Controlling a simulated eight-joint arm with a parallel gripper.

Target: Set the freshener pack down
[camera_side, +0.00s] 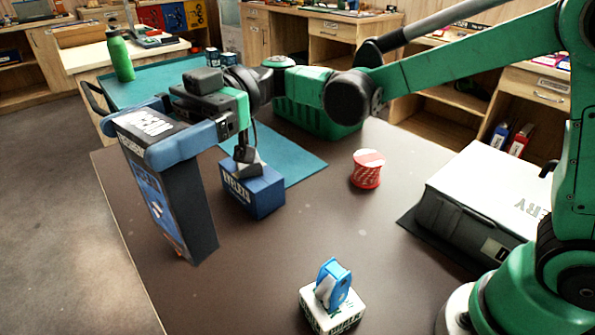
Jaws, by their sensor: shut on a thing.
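My gripper (133,138) is shut on a tall dark box with blue panels and white lettering, which I take to be the freshener pack (172,195). The blue-grey jaws clamp it near its top, one on each side. The pack hangs upright with a slight tilt at the left part of the brown table (270,260). I cannot tell whether its lower end touches the table or is just above it.
A blue box (255,192) with a dark grey item on top stands close right of the pack, by a teal mat (305,165).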

